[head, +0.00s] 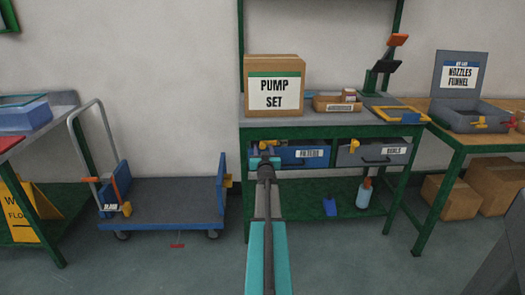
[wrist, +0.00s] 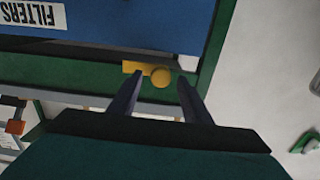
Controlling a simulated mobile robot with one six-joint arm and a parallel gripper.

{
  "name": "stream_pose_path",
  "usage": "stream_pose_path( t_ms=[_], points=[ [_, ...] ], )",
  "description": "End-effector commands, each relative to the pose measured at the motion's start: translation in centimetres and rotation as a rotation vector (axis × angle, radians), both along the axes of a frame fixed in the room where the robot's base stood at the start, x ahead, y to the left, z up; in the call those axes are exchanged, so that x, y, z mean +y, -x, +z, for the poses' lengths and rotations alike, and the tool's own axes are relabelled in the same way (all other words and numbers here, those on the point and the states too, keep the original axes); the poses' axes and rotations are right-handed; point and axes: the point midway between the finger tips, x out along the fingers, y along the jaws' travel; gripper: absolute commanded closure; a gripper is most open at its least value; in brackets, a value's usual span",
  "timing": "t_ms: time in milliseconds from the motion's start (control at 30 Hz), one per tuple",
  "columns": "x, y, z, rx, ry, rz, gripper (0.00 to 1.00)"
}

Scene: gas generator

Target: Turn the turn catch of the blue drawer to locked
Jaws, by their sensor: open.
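The yellow turn catch (wrist: 152,73) is on the green frame beside the drawer's edge. Its round knob is at right and its bar points left, roughly along the drawer edge. It shows also in the head view (head: 267,145), just above my gripper (head: 265,160). In the wrist view my gripper (wrist: 158,82) is open, its fingers on either side of the catch; contact is unclear.
A grey drawer (head: 375,152) with its own yellow catch is to the right. A PUMP SET carton (head: 274,83) stands on the bench. A blue spray bottle (head: 364,192) stands on the lower shelf. A platform trolley (head: 165,200) is at left.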

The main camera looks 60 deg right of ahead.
Motion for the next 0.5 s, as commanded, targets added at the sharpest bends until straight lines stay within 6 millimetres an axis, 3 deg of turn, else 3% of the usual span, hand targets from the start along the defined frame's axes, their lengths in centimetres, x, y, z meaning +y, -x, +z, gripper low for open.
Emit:
stream_pose_path(
  t_ms=[233, 500],
  points=[
    [0.00, -0.02, 0.00, 0.000, 0.000, 0.000, 0.56],
    [-0.02, 0.01, -0.01, 0.000, 0.000, 0.000, 0.99]
  ],
)
